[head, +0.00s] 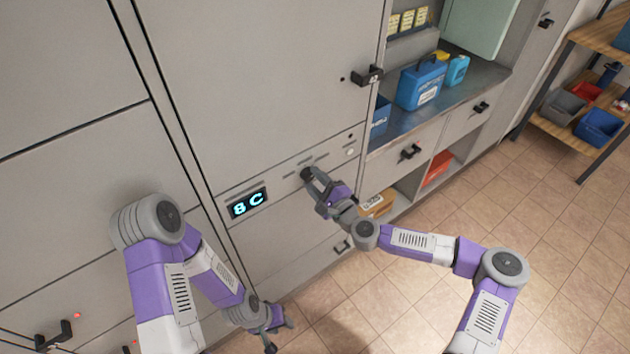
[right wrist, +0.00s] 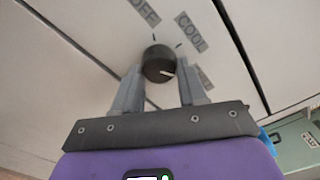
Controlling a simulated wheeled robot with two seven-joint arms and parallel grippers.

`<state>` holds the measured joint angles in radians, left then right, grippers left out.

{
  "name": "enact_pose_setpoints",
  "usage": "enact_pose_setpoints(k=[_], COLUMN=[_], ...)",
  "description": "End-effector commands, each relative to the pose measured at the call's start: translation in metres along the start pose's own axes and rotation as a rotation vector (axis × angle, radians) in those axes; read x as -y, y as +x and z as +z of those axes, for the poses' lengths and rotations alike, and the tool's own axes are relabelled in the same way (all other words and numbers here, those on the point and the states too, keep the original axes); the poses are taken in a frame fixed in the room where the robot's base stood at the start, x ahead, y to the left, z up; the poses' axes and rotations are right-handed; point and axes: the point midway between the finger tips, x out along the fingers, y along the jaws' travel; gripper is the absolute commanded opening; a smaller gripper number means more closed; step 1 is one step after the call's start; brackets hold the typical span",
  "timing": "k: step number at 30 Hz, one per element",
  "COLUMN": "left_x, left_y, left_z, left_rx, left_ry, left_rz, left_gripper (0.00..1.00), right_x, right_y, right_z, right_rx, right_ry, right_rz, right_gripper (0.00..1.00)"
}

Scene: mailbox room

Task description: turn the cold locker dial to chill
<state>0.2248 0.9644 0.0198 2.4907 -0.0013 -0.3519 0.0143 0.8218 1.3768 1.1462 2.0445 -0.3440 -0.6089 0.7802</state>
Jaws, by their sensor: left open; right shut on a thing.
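The dark round dial (right wrist: 157,60) is on the pale locker panel in the right wrist view, with OFF, COOL and a third label (right wrist: 203,78) around it. The third label is partly hidden by a finger. The dial's white pointer line points right, past COOL, toward the third label. My right gripper (right wrist: 160,82) is shut on the dial, one finger on each side. In the head view the dial (head: 306,173) shows at the right gripper's tips. The lit display (head: 248,203) reads 8 C. My left gripper (head: 280,339) is open and empty, low before the cabinets.
The large locker door (head: 260,80) above the panel is closed, with a dark handle (head: 367,76). A counter to the right holds a blue box (head: 421,82). Shelves with bins (head: 598,125) stand at far right. The tiled floor (head: 570,250) is clear at right.

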Motion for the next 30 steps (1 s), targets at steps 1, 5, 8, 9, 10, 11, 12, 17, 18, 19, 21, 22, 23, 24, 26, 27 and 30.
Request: enact_pose_setpoints(k=[1,5,8,9,10,11,12,17,18,19,21,22,23,24,26,27,30], left_x=[0.0,0.0,0.0,0.0,0.0,0.0,0.0,0.0,0.0,-0.001,-0.001,-0.002,-0.002,-0.003,-0.003,-0.004,-0.004], left_y=[0.0,0.0,0.0,0.0,0.0,0.0,0.0,-0.001,-0.001,-0.002,-0.004,-0.005,-0.006,-0.007,-0.008,-0.009,-0.011], left_z=[0.0,0.0,0.0,0.0,0.0,0.0,0.0,0.0,0.0,0.0,0.0,0.0,0.0,0.0,0.0,0.0,0.001], left_rx=[0.0,0.0,0.0,0.0,0.0,0.0,0.0,0.0,0.0,0.0,0.0,0.0,0.0,0.0,0.0,0.0,0.0], left_ry=[0.0,0.0,0.0,0.0,0.0,0.0,0.0,0.0,0.0,0.0,0.0,0.0,0.0,0.0,0.0,0.0,0.0], left_rz=[0.0,0.0,0.0,0.0,0.0,0.0,0.0,0.0,0.0,0.0,0.0,0.0,0.0,0.0,0.0,0.0,0.0], left_gripper=[0.43,0.43,0.43,0.43,0.43,0.43,0.43,0.43,0.43,0.43,0.43,0.43,0.43,0.43,0.43,0.43,0.43], right_x=[0.0,0.0,0.0,0.0,0.0,0.0,0.0,0.0,0.0,0.0,0.001,0.001,0.001,0.001,0.001,0.001,0.001], right_y=[0.0,0.0,0.0,0.0,0.0,0.0,0.0,-0.002,-0.005,-0.008,-0.018,-0.023,-0.029,-0.036,-0.046,-0.053,-0.065], right_z=[0.0,0.0,0.0,0.0,0.0,0.0,0.0,0.0,0.0,0.0,0.0,0.0,0.0,-0.001,-0.001,0.0,0.0], right_rx=[0.001,0.001,0.001,0.001,0.001,0.0,0.0,0.0,0.0,0.0,-0.001,-0.002,-0.002,-0.003,-0.003,-0.002,-0.002], right_ry=[0.002,0.001,0.001,0.0,0.0,0.0,0.0,-0.001,0.0,0.0,0.0,0.001,0.001,0.0,0.001,0.001,0.001], right_rz=[0.001,0.001,0.0,0.0,0.0,0.0,0.0,0.0,0.001,0.001,0.001,0.001,0.001,0.0,0.0,0.0,0.0], right_gripper=[0.11,0.54,0.66,0.66,0.66,0.66,0.66,0.66,0.66,0.66,0.66,0.66,0.66,0.66,0.66,0.66,0.66])
